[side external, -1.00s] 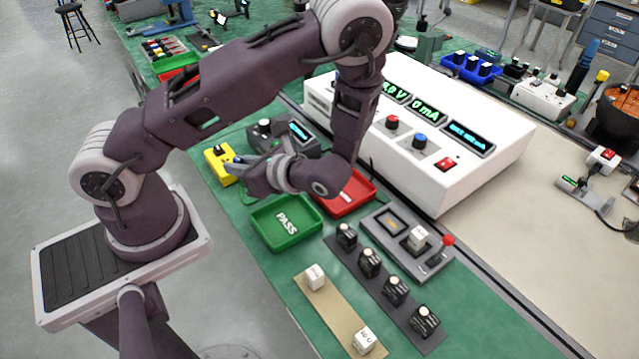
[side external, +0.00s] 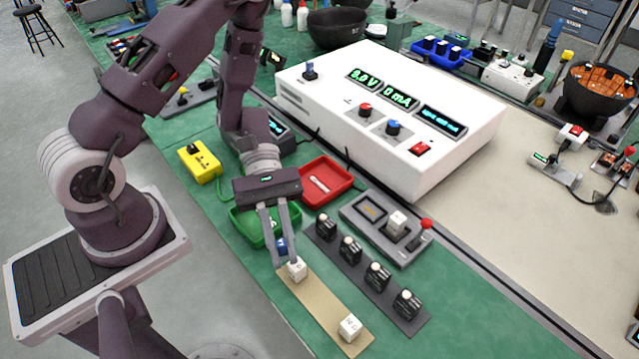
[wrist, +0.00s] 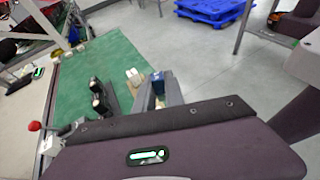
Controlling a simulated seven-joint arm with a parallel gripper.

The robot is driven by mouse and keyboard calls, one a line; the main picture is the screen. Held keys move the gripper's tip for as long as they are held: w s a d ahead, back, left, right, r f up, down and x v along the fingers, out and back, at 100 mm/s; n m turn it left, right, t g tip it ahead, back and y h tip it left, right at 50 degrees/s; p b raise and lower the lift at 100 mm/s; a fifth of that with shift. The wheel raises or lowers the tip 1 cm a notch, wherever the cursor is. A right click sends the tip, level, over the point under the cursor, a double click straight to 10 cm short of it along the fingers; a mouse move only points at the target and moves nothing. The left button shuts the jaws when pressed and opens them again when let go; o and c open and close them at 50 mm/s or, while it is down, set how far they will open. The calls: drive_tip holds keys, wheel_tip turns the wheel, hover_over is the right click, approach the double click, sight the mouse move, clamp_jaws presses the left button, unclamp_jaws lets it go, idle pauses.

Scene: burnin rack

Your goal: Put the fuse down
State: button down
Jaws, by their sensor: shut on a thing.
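A white cube (side external: 297,270) stands on the tan strip right by the fingertips. I cannot tell whether the fuse touches the strip or cube.
Another white cube (side external: 349,327) stands at the strip's other end. A dark rail with several black sockets (side external: 350,249) runs alongside. A red tray (side external: 326,182), a grey fixture with a red-knobbed lever (side external: 425,226), a yellow box (side external: 199,162) and a white power supply (side external: 390,110) stand around.

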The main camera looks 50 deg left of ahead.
sight(320, 184)
drive_tip(key=w+a+n+t, duration=0.1)
drive_tip(key=w+n+t, duration=0.1)
drive_tip(key=w+t, duration=0.1)
drive_tip(key=w+a+n+t, duration=0.1)
drive_tip(key=w+n+t, duration=0.2)
drive_tip(key=w, duration=0.2)
drive_tip(key=w+a+r+n+t, duration=0.1)
drive_tip(key=w+a+n+t, duration=0.1)
drive_tip(key=w, duration=0.2)
drive_tip(key=shift+w+n+t+h, duration=0.2)
drive_tip(key=shift+n+t+h, duration=0.1)
drive_tip(key=shift+t+h, duration=0.1)
drive_tip(key=w+a+n+t+y, duration=0.3)
drive_tip(key=w+a+n+t, duration=0.35)
drive_tip(key=a, duration=0.35)
drive_tip(key=shift+y, duration=0.4)
drive_tip(key=f, duration=0.5)
drive_tip(key=w+f, duration=0.1)
drive_tip(key=f, duration=0.2)
drive_tip(key=shift+a+f, duration=0.15)
drive_tip(key=shift+a, duration=0.05)
drive_tip(key=shift+w+f, duration=0.1)
drive_tip(key=shift+f, duration=0.3)
drive_tip(key=shift+f, duration=0.15)
drive_tip(key=c, duration=1.4)
unclamp_jaws()
